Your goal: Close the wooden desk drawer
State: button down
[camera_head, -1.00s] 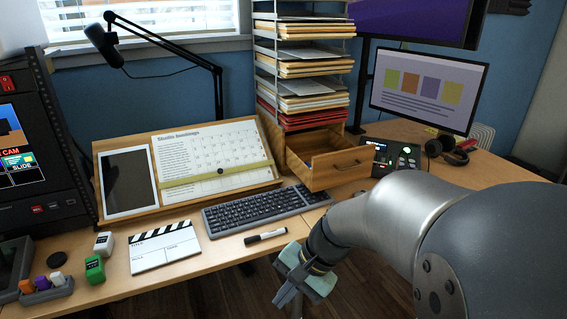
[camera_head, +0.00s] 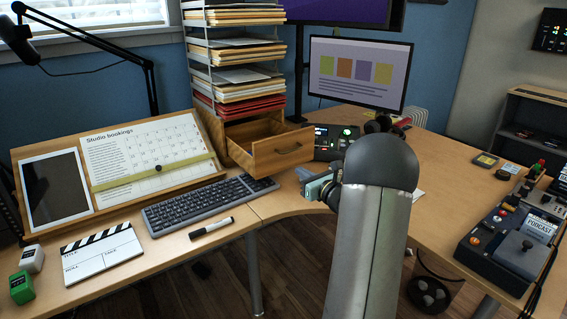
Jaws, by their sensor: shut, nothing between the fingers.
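My gripper (camera_head: 304,176) is shut and empty. It is just to the right of and in front of the drawer's front, low over the desk. A small gap seems to lie between them; I cannot tell whether they touch. My arm hides part of the gripper.
A rack of papers (camera_head: 237,47) rises above the drawer. A keyboard (camera_head: 205,202) lies to the left, near the drawer. A control box with lit buttons (camera_head: 334,142) stands behind my gripper. A monitor (camera_head: 358,72) is behind. The desk at right (camera_head: 450,170) is largely clear.

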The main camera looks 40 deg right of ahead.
aim_at(279, 157)
jog(key=w, duration=0.9)
jog(key=shift+w, duration=0.35)
